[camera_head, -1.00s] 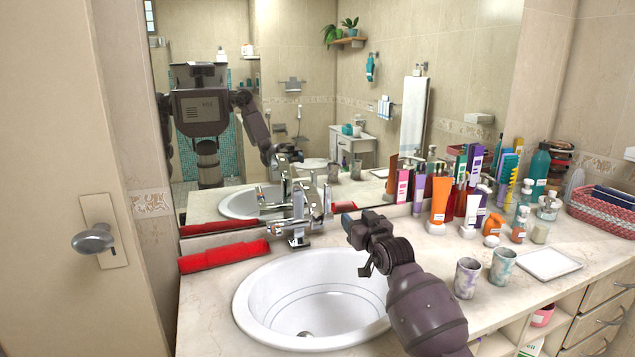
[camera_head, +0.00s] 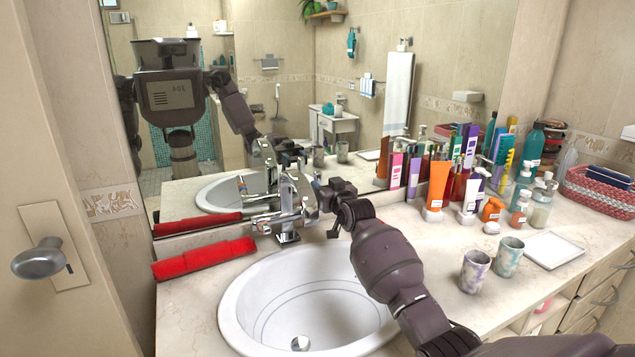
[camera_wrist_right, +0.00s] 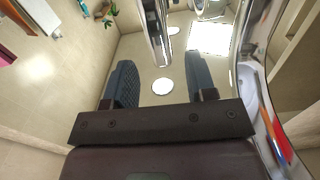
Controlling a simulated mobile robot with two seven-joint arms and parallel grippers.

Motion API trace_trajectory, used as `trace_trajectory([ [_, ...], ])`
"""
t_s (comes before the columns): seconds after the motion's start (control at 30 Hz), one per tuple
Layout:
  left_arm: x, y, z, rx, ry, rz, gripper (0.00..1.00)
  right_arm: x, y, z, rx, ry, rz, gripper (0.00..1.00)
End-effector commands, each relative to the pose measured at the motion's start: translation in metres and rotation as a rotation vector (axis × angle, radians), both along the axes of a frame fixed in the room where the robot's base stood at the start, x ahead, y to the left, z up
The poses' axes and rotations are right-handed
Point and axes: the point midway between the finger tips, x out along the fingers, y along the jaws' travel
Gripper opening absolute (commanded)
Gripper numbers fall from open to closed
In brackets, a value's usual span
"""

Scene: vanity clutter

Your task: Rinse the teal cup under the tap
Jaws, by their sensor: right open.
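The teal marbled cup (camera_head: 509,257) stands upright on the counter right of the sink, beside a purple marbled cup (camera_head: 475,271). The chrome tap (camera_head: 289,218) stands behind the sink (camera_head: 232,310); no water shows coming from it. My right gripper (camera_head: 322,190) is just right of the tap's upper part, high above the counter, with nothing held. In the right wrist view its two dark fingers are apart (camera_wrist_right: 160,84), with a chrome part of the tap (camera_wrist_right: 155,30) beyond them; I cannot tell whether they touch it. My left gripper is not in view.
A red rolled towel (camera_head: 204,259) lies left of the tap. Several tubes and bottles (camera_head: 439,185) crowd the back right by the mirror (camera_head: 290,60). A white tray (camera_head: 553,250) and a pink basket (camera_head: 598,192) are farther right. My right arm crosses over the sink's right rim.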

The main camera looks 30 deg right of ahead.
Motion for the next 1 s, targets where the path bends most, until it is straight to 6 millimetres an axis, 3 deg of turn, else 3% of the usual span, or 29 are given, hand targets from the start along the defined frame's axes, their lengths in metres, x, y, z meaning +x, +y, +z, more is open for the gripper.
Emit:
trace_trajectory([
  [0.4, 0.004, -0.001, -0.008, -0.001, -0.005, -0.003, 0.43, 0.043, -0.002, -0.001, -0.001, 0.000, 0.000, 0.51],
  [0.83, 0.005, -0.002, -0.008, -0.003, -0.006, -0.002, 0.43, 0.049, -0.003, 0.000, -0.001, -0.001, 0.000, 0.51],
  [1.0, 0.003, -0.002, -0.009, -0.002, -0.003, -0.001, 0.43, 0.049, -0.003, 0.000, -0.001, -0.001, 0.000, 0.27],
])
